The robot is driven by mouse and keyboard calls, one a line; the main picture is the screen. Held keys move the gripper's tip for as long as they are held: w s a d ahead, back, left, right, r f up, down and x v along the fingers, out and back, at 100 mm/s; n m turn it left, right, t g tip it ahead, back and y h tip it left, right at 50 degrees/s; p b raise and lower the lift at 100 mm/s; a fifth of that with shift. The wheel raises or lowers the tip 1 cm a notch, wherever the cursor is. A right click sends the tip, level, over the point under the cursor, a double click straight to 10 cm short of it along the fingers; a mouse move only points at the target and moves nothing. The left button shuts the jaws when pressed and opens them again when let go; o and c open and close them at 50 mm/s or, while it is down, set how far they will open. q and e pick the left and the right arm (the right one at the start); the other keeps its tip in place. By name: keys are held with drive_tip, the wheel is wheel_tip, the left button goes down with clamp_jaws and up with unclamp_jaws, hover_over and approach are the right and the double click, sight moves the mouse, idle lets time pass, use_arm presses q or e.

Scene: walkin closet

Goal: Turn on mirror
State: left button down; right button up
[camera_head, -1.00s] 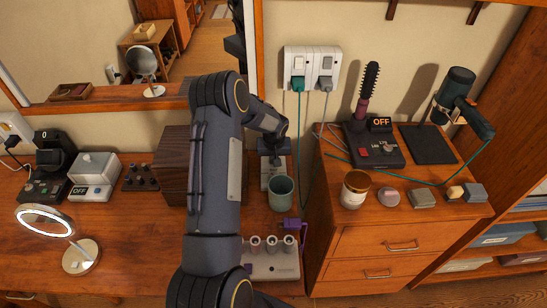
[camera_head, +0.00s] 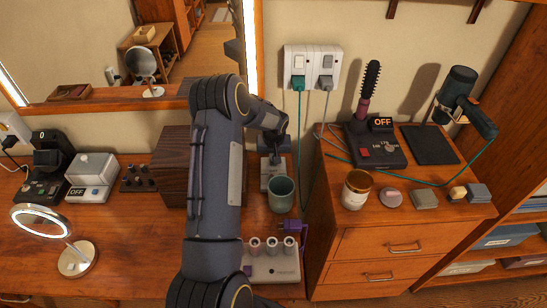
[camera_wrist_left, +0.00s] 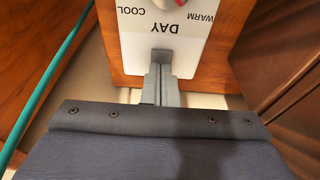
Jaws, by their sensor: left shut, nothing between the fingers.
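The large wall mirror (camera_head: 95,45) has a wooden frame, and bright strips show along its left and right edges. A small white control panel (camera_head: 272,183) stands behind the green cup; in the left wrist view the panel (camera_wrist_left: 188,38) reads COOL, DAY and WARM around a dial with a red mark. My left gripper (camera_head: 275,155) is at this panel, fingers shut and empty. In the left wrist view the fingertips (camera_wrist_left: 160,75) reach the panel's near edge, at a small grey part; contact is hard to tell. My right gripper is out of view.
A lit round mirror (camera_head: 42,220) on a stand is at the left. The green cup (camera_head: 281,194) and a rack of vials (camera_head: 270,262) stand close to my arm. A dark wooden box (camera_head: 173,165) is left of it, and the drawer cabinet (camera_head: 375,243) is right.

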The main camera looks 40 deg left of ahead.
use_arm(q)
drive_tip(key=v, duration=0.1)
drive_tip(key=p+v, duration=0.1)
drive_tip(key=v, duration=0.1)
drive_tip(key=p+v, duration=0.1)
drive_tip(key=shift+w+a+r, duration=0.2)
drive_tip(key=shift+w+r, duration=0.05)
drive_tip(key=shift+r, duration=0.1)
drive_tip(key=s+d+r+b, duration=0.2)
drive_tip(key=s+d+r, duration=0.1)
drive_tip(key=r, duration=0.5)
drive_tip(key=shift+s+b, duration=0.3)
drive_tip(key=shift+b, duration=0.1)
drive_tip(key=shift+r, duration=0.1)
